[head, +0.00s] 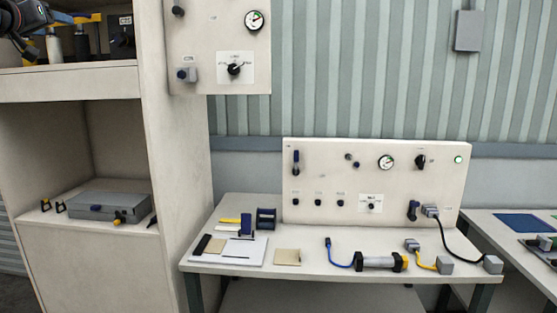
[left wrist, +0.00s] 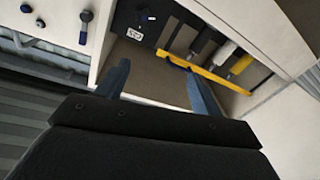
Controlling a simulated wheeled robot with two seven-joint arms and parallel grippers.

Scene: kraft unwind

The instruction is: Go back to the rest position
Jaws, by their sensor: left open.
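My left gripper (head: 32,28) is at the upper left edge of the head view, in front of the upper shelf of the tall cabinet (head: 172,150). Only part of it shows there. In the left wrist view the gripper (left wrist: 157,75) has two blue fingers standing apart with nothing between them. Beyond the fingers is the open shelf with a yellow bar (left wrist: 215,80) and several bottle-like items. My right gripper is in neither view.
A workbench (head: 225,263) carries a control panel (head: 330,185), a cylinder with cables (head: 378,262) and small items. A grey case (head: 110,205) lies on the lower cabinet shelf. A second panel (head: 215,20) hangs beside the cabinet. Another table (head: 490,225) stands at right.

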